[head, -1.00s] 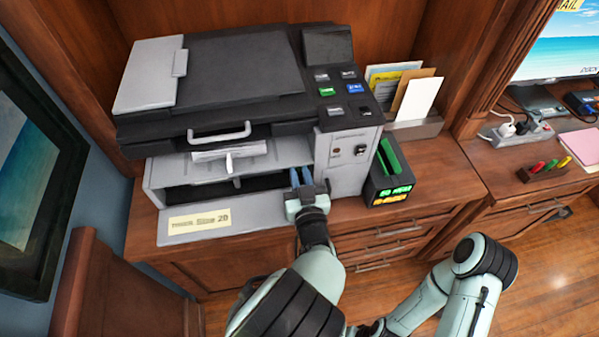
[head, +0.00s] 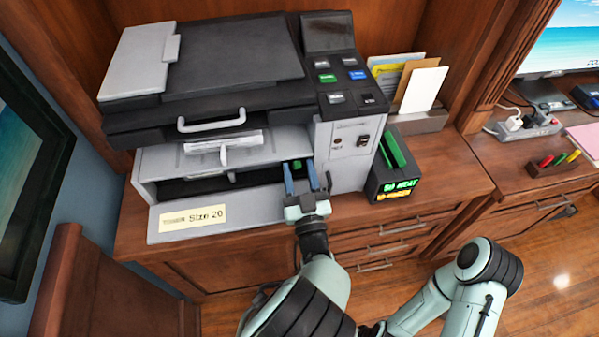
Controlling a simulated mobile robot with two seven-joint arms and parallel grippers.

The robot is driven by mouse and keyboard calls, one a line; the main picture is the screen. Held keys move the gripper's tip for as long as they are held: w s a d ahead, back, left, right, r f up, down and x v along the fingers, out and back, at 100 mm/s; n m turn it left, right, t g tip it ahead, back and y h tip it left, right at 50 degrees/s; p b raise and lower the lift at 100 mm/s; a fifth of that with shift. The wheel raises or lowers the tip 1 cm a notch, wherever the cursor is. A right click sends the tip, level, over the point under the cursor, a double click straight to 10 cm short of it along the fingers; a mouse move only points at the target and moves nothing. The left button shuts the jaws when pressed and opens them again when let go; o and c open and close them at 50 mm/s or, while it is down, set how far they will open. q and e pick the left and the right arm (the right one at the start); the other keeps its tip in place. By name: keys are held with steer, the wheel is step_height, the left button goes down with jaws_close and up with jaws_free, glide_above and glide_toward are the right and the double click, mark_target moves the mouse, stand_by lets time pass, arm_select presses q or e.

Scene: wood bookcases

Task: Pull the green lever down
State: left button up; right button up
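A small green lever (head: 297,166) shows inside the open front bay of the grey and black printer (head: 225,215), near the bay's right end. My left gripper (head: 299,175) is at that bay, its two blue fingers pointing in, spread apart. The green lever appears between and beyond the fingertips. I cannot tell whether they touch it. The lever's lower part is hard to make out. My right arm (head: 470,290) is folded at the lower right, and its gripper is out of view.
A wooden chair (head: 72,275) is at lower left.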

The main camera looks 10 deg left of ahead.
arm_select(q)
steer(key=v, duration=1.3)
steer(key=shift+s, duration=0.2)
arm_select(e)
steer(key=shift+f, duration=0.2)
arm_select(q)
steer(key=shift+f, duration=0.1)
steer(key=shift+c, duration=1.4)
steer(key=w+a+r+g+p, duration=0.1)
steer(key=w, duration=0.4)
steer(key=w+a+r+p, duration=0.1)
steer(key=w+a, duration=0.1)
steer(key=w, duration=0.3)
steer(key=w+a+r+g+p, duration=0.1)
steer(key=w+p, duration=0.1)
steer(key=w, duration=0.2)
steer(key=shift+w+a+r+g+h, duration=0.3)
steer(key=shift+w+a+r+h, duration=0.05)
steer(key=shift+w+h, duration=0.05)
arm_select(e)
steer(key=r, duration=0.1)
steer(key=s+r, duration=0.1)
steer(key=r, duration=0.1)
steer(key=shift+s+r+g, duration=0.15)
steer(key=shift+r+g, duration=0.1)
steer(key=shift+g, duration=0.05)
